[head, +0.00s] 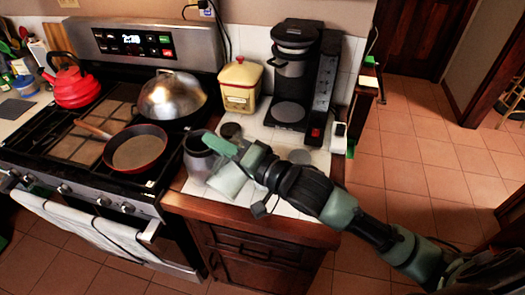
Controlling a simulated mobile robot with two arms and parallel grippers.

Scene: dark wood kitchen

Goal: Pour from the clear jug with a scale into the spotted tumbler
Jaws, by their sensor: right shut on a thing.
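My right gripper (222,160) reaches in from the lower right over the white-topped counter. It is shut at the right side of a grey, see-through-looking vessel (196,161), which seems to be the jug. The vessel stands about upright near the counter's left edge, beside the stove. Its mouth faces up; no scale can be made out, and the fingers cover its right side. I cannot tell whether its base touches the counter. I cannot make out the spotted tumbler with certainty. My left gripper is not in view.
A coffee maker (292,75) and a cream canister with a red knob (241,86) stand at the back of the counter. A small dark round item (231,130) is behind the gripper. On the stove are a red kettle (72,83), a frying pan (136,152) and a domed lid (171,96).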

